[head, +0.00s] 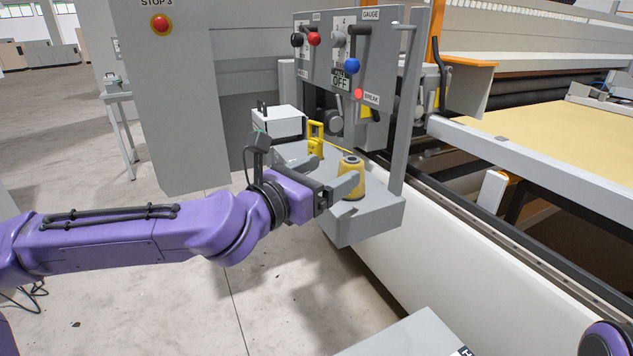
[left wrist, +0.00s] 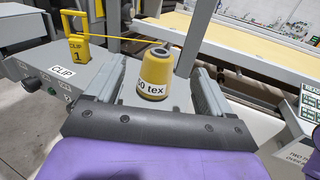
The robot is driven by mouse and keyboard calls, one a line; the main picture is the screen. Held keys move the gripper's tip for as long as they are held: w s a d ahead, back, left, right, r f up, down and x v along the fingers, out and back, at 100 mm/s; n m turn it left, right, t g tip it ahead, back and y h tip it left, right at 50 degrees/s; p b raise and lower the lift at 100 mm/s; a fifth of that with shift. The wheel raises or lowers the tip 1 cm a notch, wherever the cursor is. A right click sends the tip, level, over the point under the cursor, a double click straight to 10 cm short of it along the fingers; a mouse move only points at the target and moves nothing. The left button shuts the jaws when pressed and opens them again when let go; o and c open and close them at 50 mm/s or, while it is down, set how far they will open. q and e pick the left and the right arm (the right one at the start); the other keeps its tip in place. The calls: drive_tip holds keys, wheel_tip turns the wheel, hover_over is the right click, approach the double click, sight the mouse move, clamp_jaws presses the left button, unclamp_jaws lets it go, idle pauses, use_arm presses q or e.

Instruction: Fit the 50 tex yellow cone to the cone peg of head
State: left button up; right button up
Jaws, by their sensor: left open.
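The yellow cone (head: 352,178) stands upright on the grey shelf of the head (head: 372,218). In the left wrist view the cone (left wrist: 155,66) has a dark top and a white label whose visible part reads "0 tex". My left gripper (head: 343,188) is open, with its fingers on either side of the cone. In the left wrist view a gap shows between the cone and the right finger. Contact at the left finger cannot be told. The peg is not visible; the cone's base covers the surface beneath it. My right gripper is out of view.
A yellow clip marked 1 (left wrist: 78,48) stands left of the cone, and a yellow line runs from near it toward the cone. The panel (head: 360,60) with knobs and an upright bar (head: 403,110) rise behind. The quilting bed (head: 560,130) lies to the right.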

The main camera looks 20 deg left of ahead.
use_arm(q)
drive_tip(key=v, duration=0.3)
drive_tip(key=shift+s+a, duration=0.1)
drive_tip(key=shift+s, duration=0.25)
idle(0.3)
